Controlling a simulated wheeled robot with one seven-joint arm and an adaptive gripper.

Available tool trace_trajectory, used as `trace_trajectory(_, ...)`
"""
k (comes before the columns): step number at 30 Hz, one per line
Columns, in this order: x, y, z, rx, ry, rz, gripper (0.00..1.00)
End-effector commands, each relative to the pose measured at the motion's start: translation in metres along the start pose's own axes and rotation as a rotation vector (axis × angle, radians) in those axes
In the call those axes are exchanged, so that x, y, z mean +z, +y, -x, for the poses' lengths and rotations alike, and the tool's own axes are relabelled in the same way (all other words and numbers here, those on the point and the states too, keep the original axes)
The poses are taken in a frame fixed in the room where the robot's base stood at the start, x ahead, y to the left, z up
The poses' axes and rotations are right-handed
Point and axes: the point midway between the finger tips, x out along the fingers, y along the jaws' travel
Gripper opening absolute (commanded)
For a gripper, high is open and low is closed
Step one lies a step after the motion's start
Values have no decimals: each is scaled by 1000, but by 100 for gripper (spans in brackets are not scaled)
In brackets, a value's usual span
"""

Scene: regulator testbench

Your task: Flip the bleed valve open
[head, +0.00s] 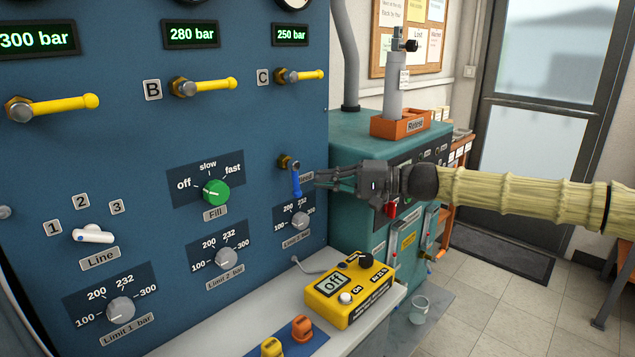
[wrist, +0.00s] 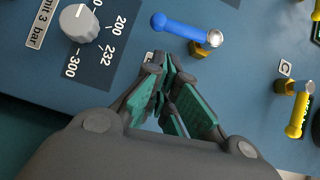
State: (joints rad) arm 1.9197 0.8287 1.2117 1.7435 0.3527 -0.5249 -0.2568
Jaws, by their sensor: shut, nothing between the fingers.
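The bleed valve has a blue lever (head: 296,181) on a brass fitting at the right side of the blue panel. In the head view the lever hangs down from its pivot. In the wrist view the blue lever (wrist: 182,27) lies just beyond the fingertips, with its nut at its right end. My gripper (head: 312,180) is shut and empty, just right of the lever in the head view. In the wrist view my gripper (wrist: 163,62) has its green-padded fingertips together near the panel. I cannot tell whether they touch the lever. The label beside the valve is mostly hidden by the fingers.
Yellow lever C (head: 302,76) is above the valve, and the Limit 3 knob (head: 300,221) is below it. A yellow box (head: 348,292) stands on the ledge below. A teal cabinet (head: 350,136) stands behind my gripper.

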Motion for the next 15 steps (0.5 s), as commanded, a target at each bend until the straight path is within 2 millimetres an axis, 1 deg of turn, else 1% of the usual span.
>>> trace_trajectory(1,-6,-1,7,0,2,0,0)
trace_trajectory(9,-4,0,61,-1,4,-1,0)
trace_trajectory(12,-4,0,78,0,5,0,0)
trace_trajectory(15,-4,0,91,0,4,0,0)
